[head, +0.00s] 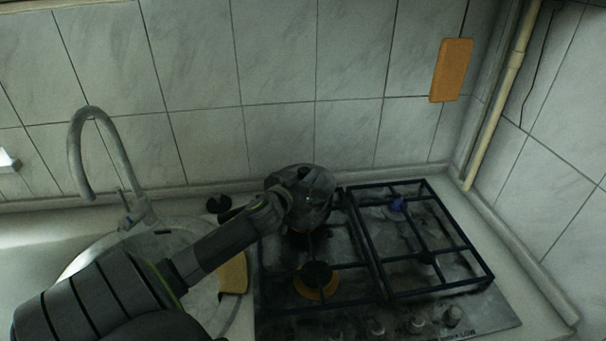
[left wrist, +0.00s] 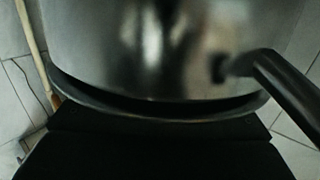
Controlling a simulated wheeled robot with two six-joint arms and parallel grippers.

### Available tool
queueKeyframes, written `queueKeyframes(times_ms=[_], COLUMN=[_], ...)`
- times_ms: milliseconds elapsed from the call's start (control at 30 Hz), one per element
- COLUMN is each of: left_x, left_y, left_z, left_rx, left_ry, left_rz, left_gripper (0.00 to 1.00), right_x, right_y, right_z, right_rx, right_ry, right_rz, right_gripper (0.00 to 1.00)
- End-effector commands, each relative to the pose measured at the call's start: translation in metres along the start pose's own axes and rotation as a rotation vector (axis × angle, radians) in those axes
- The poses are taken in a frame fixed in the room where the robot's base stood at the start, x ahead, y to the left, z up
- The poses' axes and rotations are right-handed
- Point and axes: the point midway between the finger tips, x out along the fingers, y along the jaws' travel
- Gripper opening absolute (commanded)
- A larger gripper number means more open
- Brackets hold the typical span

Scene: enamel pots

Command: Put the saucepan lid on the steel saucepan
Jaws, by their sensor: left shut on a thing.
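The steel saucepan (left wrist: 150,45) fills the top of the left wrist view, with its dark handle (left wrist: 285,88) reaching to the right. The dark-edged saucepan lid (left wrist: 150,113) runs along the saucepan's edge there, with a dark band between them; I cannot tell whether they touch. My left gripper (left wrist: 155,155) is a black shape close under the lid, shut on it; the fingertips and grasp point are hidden. In the head view my left gripper (head: 303,176) is at the saucepan (head: 311,222), over the hob's back left, and partly covers saucepan and lid. My right gripper is not in view.
The hob (head: 490,310) has black grates (head: 425,257) and front knobs. A round sink (head: 85,262) with a curved tap (head: 77,150) lies left, with a yellow item (head: 233,273) at its edge. Tiled walls stand behind and right. The right grate is free of pots.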

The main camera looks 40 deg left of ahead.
Motion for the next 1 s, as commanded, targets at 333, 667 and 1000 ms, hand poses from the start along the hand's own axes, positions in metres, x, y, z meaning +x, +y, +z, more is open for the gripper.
queueKeyframes(times_ms=[333, 667, 1000], left_x=[-0.001, -0.002, -0.041], left_y=[-0.001, -0.001, -0.001], left_z=[0.005, 0.004, 0.006], left_rx=[-0.002, -0.001, 0.003], left_ry=[-0.01, -0.009, -0.009], left_rz=[-0.004, -0.004, -0.001], left_gripper=[0.48, 0.53, 0.53], right_x=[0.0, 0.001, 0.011], right_y=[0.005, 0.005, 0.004], right_z=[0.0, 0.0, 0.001], right_rx=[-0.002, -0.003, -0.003], right_ry=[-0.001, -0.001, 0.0], right_rz=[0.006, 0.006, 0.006], right_gripper=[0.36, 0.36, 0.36])
